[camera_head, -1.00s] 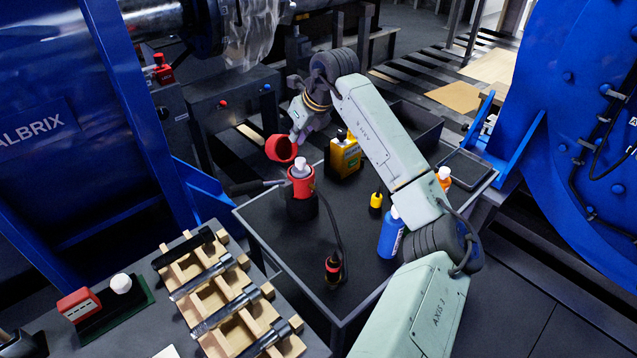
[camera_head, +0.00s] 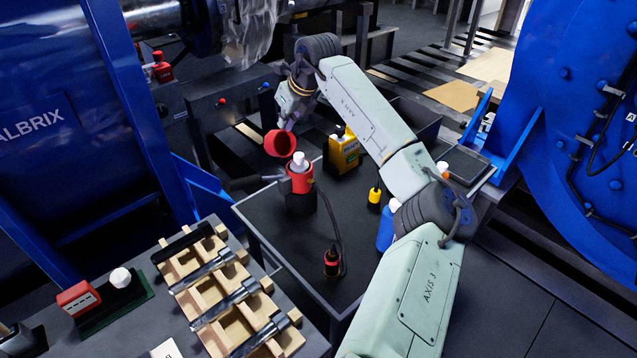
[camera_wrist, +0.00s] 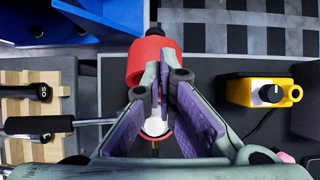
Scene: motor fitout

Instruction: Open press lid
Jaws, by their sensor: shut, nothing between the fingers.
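The press (camera_head: 300,182) is a red cylinder on a black base on the dark cart top, with a white piece standing in its top. Its red cup-shaped lid (camera_head: 280,143) is swung up and back, tilted open behind the body. My gripper (camera_head: 287,124) is shut and empty, just above the lid's rim. In the wrist view, the lid (camera_wrist: 148,58) lies past my fingertips (camera_wrist: 160,72), and the white piece (camera_wrist: 155,126) shows between the fingers. I cannot tell whether the fingertips touch the lid.
A yellow box with a knob (camera_head: 344,154) stands right of the press. A corded tool (camera_head: 332,264) and a blue bottle (camera_head: 386,235) are on the cart. A wooden rack (camera_head: 205,290) of metal bars is at front left.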

